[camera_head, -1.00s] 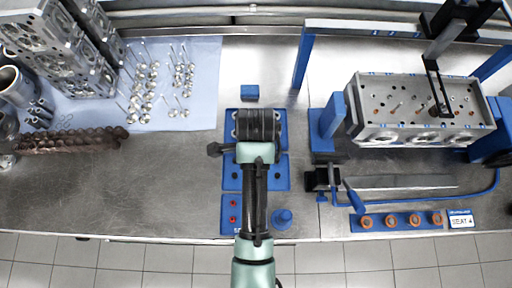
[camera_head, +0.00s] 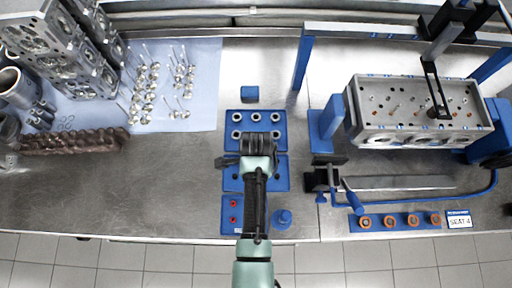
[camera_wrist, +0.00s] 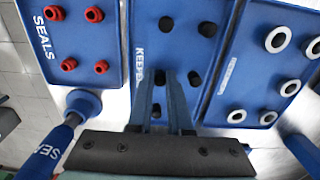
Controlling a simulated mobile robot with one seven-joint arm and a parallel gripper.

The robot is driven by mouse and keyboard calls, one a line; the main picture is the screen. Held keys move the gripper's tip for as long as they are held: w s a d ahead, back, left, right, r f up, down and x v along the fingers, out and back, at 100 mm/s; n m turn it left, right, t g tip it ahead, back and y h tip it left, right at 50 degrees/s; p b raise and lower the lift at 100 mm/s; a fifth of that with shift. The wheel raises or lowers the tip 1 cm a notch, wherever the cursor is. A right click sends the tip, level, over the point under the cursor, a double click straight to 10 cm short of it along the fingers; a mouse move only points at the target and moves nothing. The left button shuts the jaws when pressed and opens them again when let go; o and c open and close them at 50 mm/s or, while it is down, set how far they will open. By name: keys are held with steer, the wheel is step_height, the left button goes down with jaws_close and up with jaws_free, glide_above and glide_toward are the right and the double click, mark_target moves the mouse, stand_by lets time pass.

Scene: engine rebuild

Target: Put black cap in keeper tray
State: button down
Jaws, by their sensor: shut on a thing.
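The blue keeper tray (camera_head: 284,183) lies in the middle of the bench, partly hidden under my arm in the head view. In the wrist view the keeper tray (camera_wrist: 146,14) fills the centre, with its label partly covered. Several dark round spots show on it; I cannot tell whether each is a piece or a hole. My gripper (camera_wrist: 161,80) is over this tray, shut on a small black cap (camera_wrist: 160,76) between its fingertips. I cannot tell whether the cap touches the tray. In the head view the fingertips are hidden under my wrist.
A blue tray with pale rings (camera_wrist: 241,70) adjoins on one side, and the seals tray (camera_wrist: 107,42) with red seals on the other. A blue seal tool (camera_wrist: 84,102) stands close by. The engine head (camera_head: 420,110) is at the right. Bare bench lies left.

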steer(key=c, duration=0.8)
jaws_free()
steer(key=shift+f, duration=0.1)
steer(key=shift+c, duration=0.2)
